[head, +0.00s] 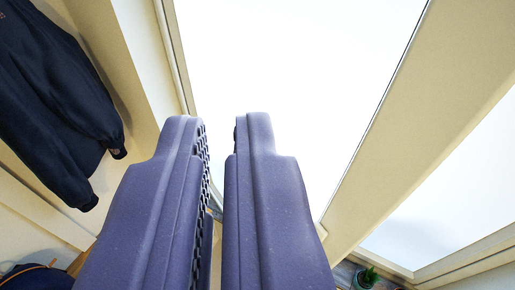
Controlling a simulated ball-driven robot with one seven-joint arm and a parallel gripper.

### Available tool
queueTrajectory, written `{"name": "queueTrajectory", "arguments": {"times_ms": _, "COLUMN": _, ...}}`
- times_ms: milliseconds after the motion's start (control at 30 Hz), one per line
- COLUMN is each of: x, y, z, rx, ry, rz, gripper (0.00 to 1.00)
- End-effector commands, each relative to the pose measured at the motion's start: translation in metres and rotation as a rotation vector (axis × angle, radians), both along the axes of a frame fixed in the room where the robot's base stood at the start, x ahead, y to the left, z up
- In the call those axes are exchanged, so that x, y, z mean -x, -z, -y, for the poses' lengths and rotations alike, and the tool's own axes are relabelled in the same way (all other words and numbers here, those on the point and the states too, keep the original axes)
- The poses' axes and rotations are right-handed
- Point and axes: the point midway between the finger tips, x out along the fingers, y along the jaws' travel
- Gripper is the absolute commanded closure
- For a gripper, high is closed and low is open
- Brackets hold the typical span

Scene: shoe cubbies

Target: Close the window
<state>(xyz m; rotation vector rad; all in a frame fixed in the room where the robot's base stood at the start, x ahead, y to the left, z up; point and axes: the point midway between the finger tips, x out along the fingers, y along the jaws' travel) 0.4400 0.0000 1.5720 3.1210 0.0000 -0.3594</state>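The window has a large, bright white pane (300,60) that fills the upper middle of the head view. A wide cream frame member (425,120) runs diagonally along the pane's right side. A second pale pane (450,205) lies beyond it at the lower right. I cannot tell how far the window stands open, and no handle shows. My gripper (221,130) has two purple-blue fingers pointing up in front of the large pane. They are a little apart with nothing visible between them. They hide the pane's lower left part.
A dark navy jacket (50,95) hangs on the wall at the left. A dark item (35,277) with an orange line lies at the lower left. A small potted plant (368,277) stands at the bottom right, below the frame.

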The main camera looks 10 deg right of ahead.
Motion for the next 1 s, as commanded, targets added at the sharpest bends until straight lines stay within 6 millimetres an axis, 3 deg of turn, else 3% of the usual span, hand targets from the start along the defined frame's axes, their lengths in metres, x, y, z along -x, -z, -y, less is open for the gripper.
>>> {"name": "queueTrajectory", "arguments": {"times_ms": 167, "x": -0.015, "y": 0.006, "z": -0.011, "rx": -0.023, "ry": -0.028, "rz": 0.011, "gripper": 1.00}}
{"name": "queueTrajectory", "arguments": {"times_ms": 267, "x": -0.057, "y": 0.025, "z": -0.041, "rx": -0.107, "ry": -0.093, "rz": 0.053, "gripper": 1.00}}
{"name": "queueTrajectory", "arguments": {"times_ms": 333, "x": -0.098, "y": 0.051, "z": -0.069, "rx": -0.213, "ry": -0.124, "rz": 0.100, "gripper": 1.00}}
{"name": "queueTrajectory", "arguments": {"times_ms": 433, "x": -0.151, "y": 0.110, "z": -0.097, "rx": -0.386, "ry": -0.064, "rz": 0.167, "gripper": 1.00}}
{"name": "queueTrajectory", "arguments": {"times_ms": 500, "x": -0.174, "y": 0.165, "z": -0.100, "rx": -0.468, "ry": 0.063, "rz": 0.199, "gripper": 1.00}}
{"name": "queueTrajectory", "arguments": {"times_ms": 567, "x": -0.180, "y": 0.220, "z": -0.093, "rx": -0.494, "ry": 0.214, "rz": 0.212, "gripper": 1.00}}
{"name": "queueTrajectory", "arguments": {"times_ms": 633, "x": -0.169, "y": 0.284, "z": -0.078, "rx": -0.459, "ry": 0.413, "rz": 0.214, "gripper": 1.00}}
{"name": "queueTrajectory", "arguments": {"times_ms": 700, "x": -0.142, "y": 0.338, "z": -0.060, "rx": -0.364, "ry": 0.606, "rz": 0.208, "gripper": 1.00}}
{"name": "queueTrajectory", "arguments": {"times_ms": 800, "x": -0.092, "y": 0.388, "z": -0.038, "rx": -0.177, "ry": 0.822, "rz": 0.200, "gripper": 1.00}}
{"name": "queueTrajectory", "arguments": {"times_ms": 900, "x": -0.050, "y": 0.410, "z": -0.026, "rx": -0.006, "ry": 0.953, "rz": 0.199, "gripper": 1.00}}
{"name": "queueTrajectory", "arguments": {"times_ms": 1000, "x": -0.028, "y": 0.416, "z": -0.019, "rx": 0.095, "ry": 1.018, "rz": 0.202, "gripper": 1.00}}
